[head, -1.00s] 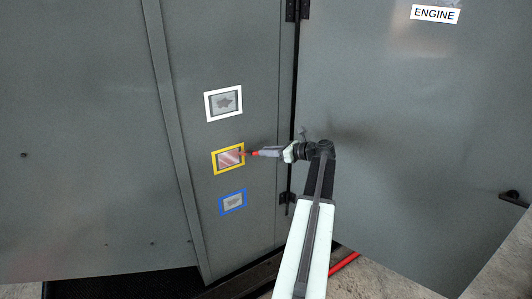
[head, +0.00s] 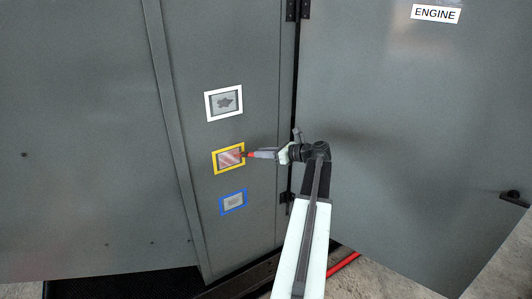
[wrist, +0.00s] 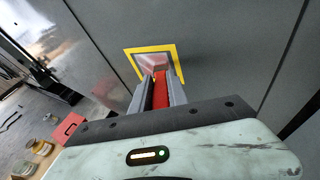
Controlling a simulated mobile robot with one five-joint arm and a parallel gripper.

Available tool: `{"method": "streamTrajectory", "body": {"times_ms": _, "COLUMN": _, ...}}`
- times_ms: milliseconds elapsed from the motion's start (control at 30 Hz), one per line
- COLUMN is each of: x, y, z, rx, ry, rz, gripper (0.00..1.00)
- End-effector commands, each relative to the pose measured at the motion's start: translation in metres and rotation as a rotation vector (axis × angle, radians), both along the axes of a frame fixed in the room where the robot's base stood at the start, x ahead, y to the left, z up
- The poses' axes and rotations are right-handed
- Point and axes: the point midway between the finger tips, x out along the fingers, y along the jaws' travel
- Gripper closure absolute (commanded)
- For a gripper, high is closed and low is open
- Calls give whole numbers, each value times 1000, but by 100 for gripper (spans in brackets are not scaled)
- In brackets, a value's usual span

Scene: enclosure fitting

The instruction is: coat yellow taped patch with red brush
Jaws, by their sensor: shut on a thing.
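The yellow taped patch (head: 229,159) is the middle one of three framed patches on the grey panel. Reddish coating with pale streaks covers most of its inside. It also shows in the wrist view (wrist: 151,61), straight ahead of the fingers. My gripper (head: 262,154) is shut on the red brush (wrist: 160,90), which lies between the two fingers in the wrist view. The brush tip is at the right side of the yellow frame in the head view. I cannot tell whether the bristles touch the surface.
A white taped patch (head: 224,103) is above and a blue taped patch (head: 233,202) below, both with grey marks inside. A door labelled ENGINE (head: 436,14) is at right. Jars (wrist: 41,147) and a red box (wrist: 68,128) are at lower left in the wrist view.

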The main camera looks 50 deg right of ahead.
Motion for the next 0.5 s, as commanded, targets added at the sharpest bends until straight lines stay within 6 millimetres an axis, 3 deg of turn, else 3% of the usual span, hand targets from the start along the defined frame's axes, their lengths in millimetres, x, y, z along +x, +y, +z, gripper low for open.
{"method": "streamTrajectory", "body": {"times_ms": 500, "x": 8, "y": 20, "z": 0, "rx": 0, "ry": -1, "rz": 1, "gripper": 100}}
